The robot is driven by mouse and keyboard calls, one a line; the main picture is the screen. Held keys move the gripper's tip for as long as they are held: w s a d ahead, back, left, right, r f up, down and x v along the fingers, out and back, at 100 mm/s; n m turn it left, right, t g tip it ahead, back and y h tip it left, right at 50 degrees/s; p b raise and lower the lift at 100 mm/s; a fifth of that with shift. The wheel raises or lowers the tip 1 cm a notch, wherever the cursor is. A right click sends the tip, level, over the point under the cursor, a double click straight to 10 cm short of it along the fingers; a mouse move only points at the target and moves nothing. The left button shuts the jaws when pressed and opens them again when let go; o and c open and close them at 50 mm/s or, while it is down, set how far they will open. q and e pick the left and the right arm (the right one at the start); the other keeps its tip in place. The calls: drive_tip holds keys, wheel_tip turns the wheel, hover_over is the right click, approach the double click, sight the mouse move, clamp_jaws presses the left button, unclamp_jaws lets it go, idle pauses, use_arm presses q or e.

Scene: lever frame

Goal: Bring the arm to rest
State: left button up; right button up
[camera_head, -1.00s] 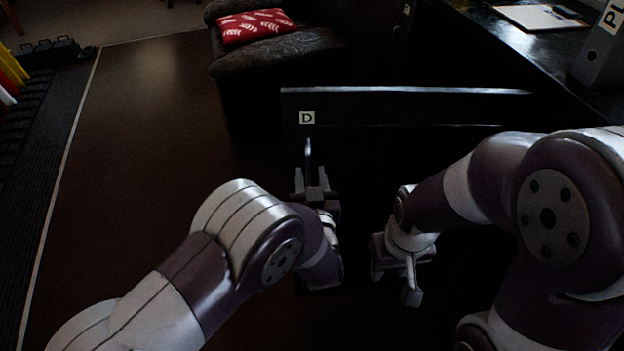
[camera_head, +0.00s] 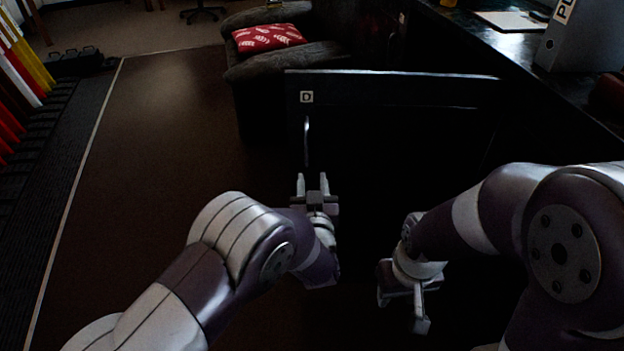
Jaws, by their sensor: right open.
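My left gripper (camera_head: 312,184) is in the middle of the head view, its two fingers apart and pointing away from me, with nothing between them. A thin upright metal handle (camera_head: 307,141) stands just beyond its fingertips, apart from them in the picture. My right gripper (camera_head: 401,308) hangs low at right of centre, pointing down, open and empty. The lower part of the panel is lost in shadow.
A dark armchair (camera_head: 300,60) with a red cushion (camera_head: 268,38) stands behind the panel. A dark counter (camera_head: 500,45) with a grey binder (camera_head: 580,40) runs along the right. Brown floor (camera_head: 150,140) is clear on the left, beside a dark rack with coloured items.

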use_arm(q)
drive_tip(key=shift+s, duration=0.1)
drive_tip(key=s+d+f+m+g+h, duration=0.25)
drive_tip(key=s+f+g, duration=0.35)
drive_tip(key=f+g, duration=0.3)
drive_tip(key=s+a+r+g+y, duration=0.3)
drive_tip(key=s+a+g, duration=0.6)
drive_tip(key=s+a, duration=1.15)
drive_tip(key=w+a+r+n+p, duration=0.1)
drive_tip(key=a+r+p, duration=0.1)
drive_tip(key=r+p, duration=0.7)
drive_tip(key=a+r+n+t+p, duration=0.1)
drive_tip(key=a+r+p, duration=0.2)
drive_tip(key=r+p, duration=0.6)
wheel_tip(320, 180, up, 2)
drive_tip(key=shift+w+a+r+n, duration=0.15)
drive_tip(key=shift+w+a+n, duration=0.15)
drive_tip(key=shift+w+n, duration=0.05)
